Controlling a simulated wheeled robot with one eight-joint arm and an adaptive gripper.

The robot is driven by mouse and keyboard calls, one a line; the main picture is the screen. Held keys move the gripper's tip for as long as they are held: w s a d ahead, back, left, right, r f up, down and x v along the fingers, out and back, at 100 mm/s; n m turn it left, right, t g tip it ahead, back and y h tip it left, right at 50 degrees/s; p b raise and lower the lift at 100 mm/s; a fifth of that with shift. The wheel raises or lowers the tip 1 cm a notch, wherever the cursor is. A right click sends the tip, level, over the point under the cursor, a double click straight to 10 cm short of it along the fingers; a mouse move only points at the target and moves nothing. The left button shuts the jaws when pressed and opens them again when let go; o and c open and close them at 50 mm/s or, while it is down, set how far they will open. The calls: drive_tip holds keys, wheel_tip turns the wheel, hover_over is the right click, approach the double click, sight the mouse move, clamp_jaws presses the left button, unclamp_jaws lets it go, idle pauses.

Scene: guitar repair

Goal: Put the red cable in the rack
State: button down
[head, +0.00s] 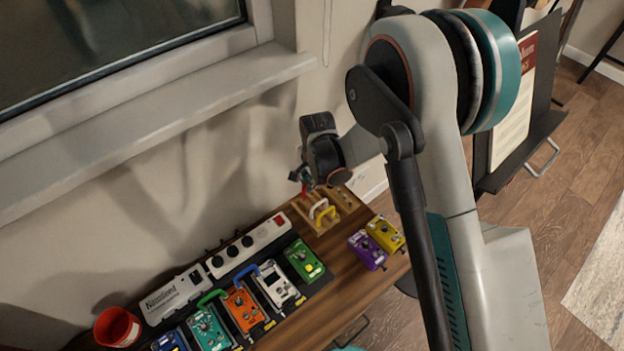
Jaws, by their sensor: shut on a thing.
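My gripper (303,181) is at the far end of my arm, near the wall and over the back edge of the wooden rack. It is shut on the red cable (307,191), of which only a small red part shows below the fingers. The rack (345,200) is a light wooden block with slots at the table's far end. A yellow cable (326,213) and a white cable (317,206) stand in it. Whether the red cable touches the rack is too small to tell.
A purple pedal (367,250) and a yellow pedal (385,234) stand right of the rack. A green pedal (304,260), several other pedals and a white power strip (250,245) stand to the left. A red cup (117,327) is at the near left. The wall is close behind.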

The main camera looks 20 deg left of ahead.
wheel_tip(320, 180, down, 6)
drive_tip(key=b, duration=0.3)
drive_tip(key=shift+r, duration=0.2)
drive_tip(key=shift+d, duration=0.1)
idle(1.3)
drive_tip(key=shift+f, duration=1.05)
idle(0.6)
drive_tip(key=c, duration=1.6)
unclamp_jaws()
drive_tip(key=shift+c, duration=0.2)
drive_tip(key=o, duration=0.4)
